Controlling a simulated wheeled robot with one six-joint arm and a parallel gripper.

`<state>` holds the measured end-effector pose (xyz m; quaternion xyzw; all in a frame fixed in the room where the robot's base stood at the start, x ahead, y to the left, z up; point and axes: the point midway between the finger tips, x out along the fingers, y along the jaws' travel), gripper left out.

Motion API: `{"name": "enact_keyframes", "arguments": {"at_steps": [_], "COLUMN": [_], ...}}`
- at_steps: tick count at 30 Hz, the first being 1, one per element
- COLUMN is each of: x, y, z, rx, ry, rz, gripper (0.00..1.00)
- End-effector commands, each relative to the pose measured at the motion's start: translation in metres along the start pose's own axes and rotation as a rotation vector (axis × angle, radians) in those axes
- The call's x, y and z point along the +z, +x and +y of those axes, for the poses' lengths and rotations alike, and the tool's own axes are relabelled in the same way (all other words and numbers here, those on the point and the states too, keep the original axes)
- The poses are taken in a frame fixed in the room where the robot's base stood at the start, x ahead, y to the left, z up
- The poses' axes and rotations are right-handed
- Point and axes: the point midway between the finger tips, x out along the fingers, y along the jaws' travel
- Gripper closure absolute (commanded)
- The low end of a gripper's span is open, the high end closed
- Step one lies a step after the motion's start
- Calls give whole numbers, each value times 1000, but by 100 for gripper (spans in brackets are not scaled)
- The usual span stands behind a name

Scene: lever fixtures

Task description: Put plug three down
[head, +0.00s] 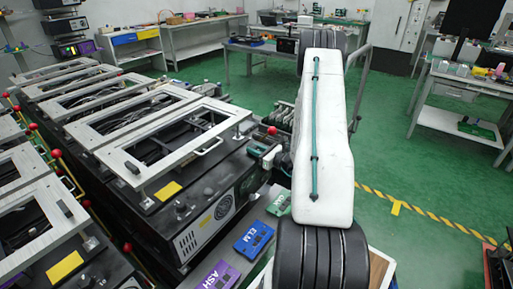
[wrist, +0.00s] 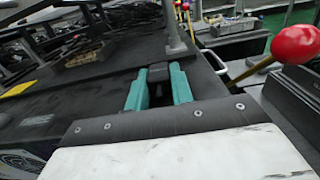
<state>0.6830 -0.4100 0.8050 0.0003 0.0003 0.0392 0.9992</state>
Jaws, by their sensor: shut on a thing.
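My gripper (wrist: 158,80) has teal fingers shut on a small dark block (wrist: 157,73), which I take for plug three. Only the block's top and near part show between the fingers. The fingers hang over the right part of a black machine top (wrist: 85,95). I cannot tell whether the block touches the surface. In the head view my gripper (head: 258,149) is small and partly hidden by my white arm, beside the nearest machine's right end. The block cannot be made out there.
A red-knobbed lever (wrist: 296,45) stands right of my gripper; its knob also shows in the head view (head: 271,131). A metal post (wrist: 174,25) rises beyond the fingers. A framed panel (head: 165,148) lies left. Labelled plates, blue ELM (head: 254,239) and purple ASH (head: 221,276), lie nearer.

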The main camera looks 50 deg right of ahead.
Motion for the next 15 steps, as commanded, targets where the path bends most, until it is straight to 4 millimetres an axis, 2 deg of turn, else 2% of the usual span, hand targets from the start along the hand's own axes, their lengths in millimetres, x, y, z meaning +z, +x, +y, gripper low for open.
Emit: {"name": "enact_keyframes", "arguments": {"at_steps": [7,8,9,15], "x": [-4,-4,-4,-5], "y": [0,0,0,0], "z": [0,0,0,0], "rx": [0,0,0,0], "ry": [-1,-1,-1,0], "rz": [0,0,0,1], "gripper": [100,69,58,55]}}
